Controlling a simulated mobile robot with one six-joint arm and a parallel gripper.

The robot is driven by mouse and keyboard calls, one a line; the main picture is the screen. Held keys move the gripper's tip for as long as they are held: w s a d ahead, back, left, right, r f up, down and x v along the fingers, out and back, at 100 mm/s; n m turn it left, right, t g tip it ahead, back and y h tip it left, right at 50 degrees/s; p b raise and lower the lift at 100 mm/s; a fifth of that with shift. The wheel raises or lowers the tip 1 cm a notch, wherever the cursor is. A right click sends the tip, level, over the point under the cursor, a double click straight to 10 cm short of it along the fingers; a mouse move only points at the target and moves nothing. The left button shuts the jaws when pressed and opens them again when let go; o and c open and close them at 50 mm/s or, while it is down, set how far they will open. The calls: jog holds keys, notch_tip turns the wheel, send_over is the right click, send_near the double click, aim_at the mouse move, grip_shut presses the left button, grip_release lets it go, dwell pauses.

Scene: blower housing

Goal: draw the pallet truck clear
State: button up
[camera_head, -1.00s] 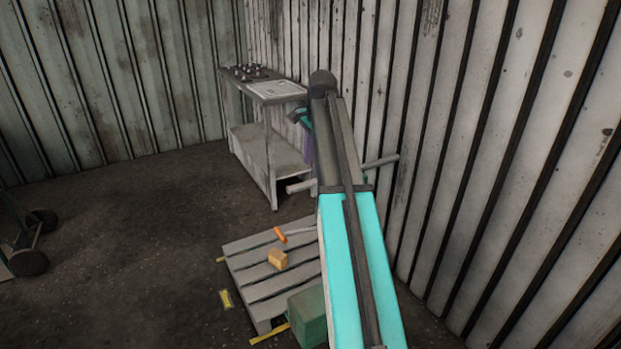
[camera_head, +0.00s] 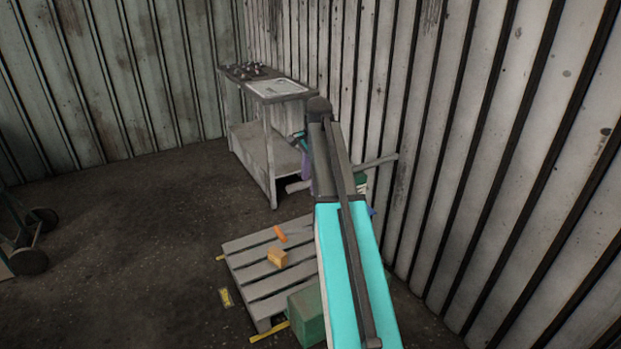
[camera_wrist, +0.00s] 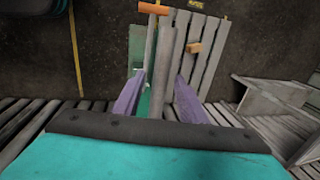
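A long grey bar (camera_head: 378,162) runs crosswise behind my arm, which hides its middle; it looks like the pallet truck's handle. In the wrist view, a grey bar (camera_wrist: 157,45) with a brown crosspiece (camera_wrist: 152,8) at its far end lies between my fingers. The truck's body cannot be made out; my arm covers that area. My gripper (camera_wrist: 158,78) has its two purple fingers apart, one on each side of the bar. Whether they touch it, I cannot tell. In the head view, one purple finger (camera_head: 307,165) shows left of my arm.
A slatted pallet (camera_head: 242,259) holds an orange piece (camera_head: 280,234) and a tan block (camera_head: 278,257). A green box (camera_head: 307,315) stands at its near end. A grey cart (camera_head: 257,150) stands behind. The corrugated wall (camera_head: 480,150) is close on the right.

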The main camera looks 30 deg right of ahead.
grip_shut()
dwell(1.2)
